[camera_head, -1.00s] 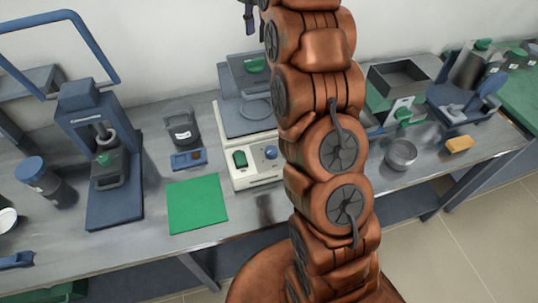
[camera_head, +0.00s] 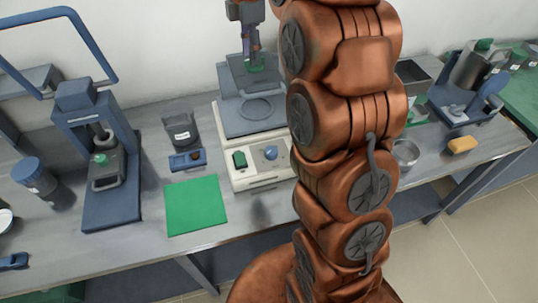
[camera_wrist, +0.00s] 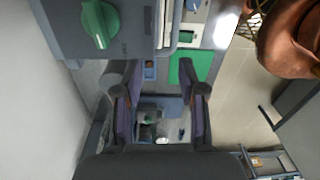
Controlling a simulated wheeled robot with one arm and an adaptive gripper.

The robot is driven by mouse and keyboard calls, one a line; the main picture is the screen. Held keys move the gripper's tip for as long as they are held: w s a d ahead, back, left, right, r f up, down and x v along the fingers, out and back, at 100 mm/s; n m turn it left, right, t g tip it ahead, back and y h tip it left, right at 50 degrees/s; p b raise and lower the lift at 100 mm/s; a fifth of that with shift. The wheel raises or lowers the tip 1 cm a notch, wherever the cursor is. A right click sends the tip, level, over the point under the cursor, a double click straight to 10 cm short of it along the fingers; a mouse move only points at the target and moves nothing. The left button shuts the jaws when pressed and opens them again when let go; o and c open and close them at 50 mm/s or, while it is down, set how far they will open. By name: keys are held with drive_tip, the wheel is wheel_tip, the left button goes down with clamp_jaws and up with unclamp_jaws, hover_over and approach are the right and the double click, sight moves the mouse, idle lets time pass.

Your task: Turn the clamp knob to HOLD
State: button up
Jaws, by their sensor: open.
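A balance-like instrument (camera_head: 262,178) stands on the bench with a grey raised panel at its back. A green knob (camera_head: 255,66) sits on that panel; a large green knob with a raised grip bar (camera_wrist: 100,22) shows in the wrist view at upper left. I read no HOLD mark. A green switch (camera_head: 239,160) and a blue knob (camera_head: 270,153) are on the instrument's front. My gripper (camera_head: 251,54) points down just over the panel knob in the head view. In the wrist view its fingers (camera_wrist: 160,74) are apart and empty, with the large knob outside them.
A blue press stand (camera_head: 112,205) and a dark jar (camera_head: 37,175) are at left. A labelled dark container (camera_head: 181,132) stands behind a green mat (camera_head: 196,205). My arm hides part of the bench.

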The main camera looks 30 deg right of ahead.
drive_tip(key=s+a+f+m+b, duration=0.2)
drive_tip(key=s+f+m, duration=0.3)
drive_tip(key=s, duration=0.6)
drive_tip(key=s+a+f+m+g+b, duration=0.1)
drive_tip(key=s+a+f+m, duration=0.4)
drive_tip(key=s, duration=0.7)
drive_tip(key=shift+a+m+b, duration=0.15)
drive_tip(key=shift+m+b, duration=0.25)
drive_tip(key=shift+m, duration=0.2)
drive_tip(key=shift+w, duration=0.1)
